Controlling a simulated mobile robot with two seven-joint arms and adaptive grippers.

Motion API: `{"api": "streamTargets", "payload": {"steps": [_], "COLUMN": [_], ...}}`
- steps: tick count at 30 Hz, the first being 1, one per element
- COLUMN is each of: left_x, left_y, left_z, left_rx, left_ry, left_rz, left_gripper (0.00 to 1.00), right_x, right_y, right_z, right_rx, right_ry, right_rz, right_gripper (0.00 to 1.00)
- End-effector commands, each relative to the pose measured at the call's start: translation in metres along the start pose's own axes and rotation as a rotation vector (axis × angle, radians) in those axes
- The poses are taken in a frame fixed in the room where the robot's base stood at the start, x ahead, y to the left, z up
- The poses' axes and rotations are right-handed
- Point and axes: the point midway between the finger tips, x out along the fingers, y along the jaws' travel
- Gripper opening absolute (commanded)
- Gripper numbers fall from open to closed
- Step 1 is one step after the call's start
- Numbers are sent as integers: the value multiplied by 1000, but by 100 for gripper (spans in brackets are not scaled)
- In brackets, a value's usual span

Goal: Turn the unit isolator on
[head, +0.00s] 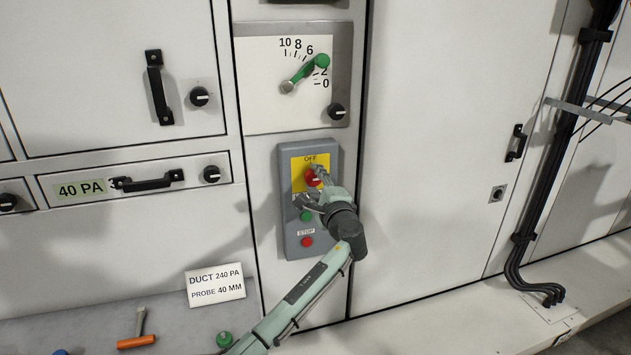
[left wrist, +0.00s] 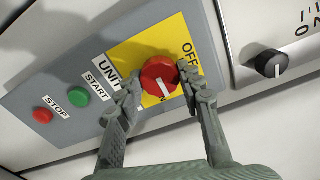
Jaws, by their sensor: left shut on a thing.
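The unit isolator is a red rotary knob (head: 312,177) on a yellow plate (head: 298,180), on a grey control box (head: 290,222). In the left wrist view the red knob (left wrist: 157,75) sits between my two fingertips, and my left gripper (left wrist: 163,88) is shut on it. In the head view my left gripper (head: 317,176) reaches the knob from below right and hides part of it. In the left wrist view the knob's white line points down the picture, towards partly hidden lettering. My right gripper is not in view.
Below the knob are a green START button (head: 306,216) and a red STOP button (head: 307,241). A dial with a green pointer (head: 310,68) and a black knob (head: 337,111) are above. A shelf (head: 180,312) at lower left holds a card (head: 215,286) and an orange-handled tool (head: 136,342).

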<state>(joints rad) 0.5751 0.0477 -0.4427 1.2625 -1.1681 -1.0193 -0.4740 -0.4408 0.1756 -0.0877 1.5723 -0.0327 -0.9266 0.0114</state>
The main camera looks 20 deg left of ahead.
Motion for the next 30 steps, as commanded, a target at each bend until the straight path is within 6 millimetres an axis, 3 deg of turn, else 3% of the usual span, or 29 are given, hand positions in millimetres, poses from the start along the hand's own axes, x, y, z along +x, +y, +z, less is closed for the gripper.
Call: {"api": "streamTargets", "payload": {"steps": [1,6,17,20,30], "left_x": [0,0,-5,-18,-89], "left_y": [0,0,1,1,1], "left_z": [0,0,-1,-1,-1], "left_rx": [3,2,0,-2,-1], "left_ry": [0,0,1,2,2], "left_rz": [0,0,0,1,1], "left_gripper": [38,58,58,58,58], "right_x": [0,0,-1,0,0], "right_y": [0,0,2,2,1], "right_z": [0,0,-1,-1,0], "right_rx": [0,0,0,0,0], "right_ry": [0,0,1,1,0], "right_rz": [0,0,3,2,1], "right_gripper": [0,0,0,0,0]}}
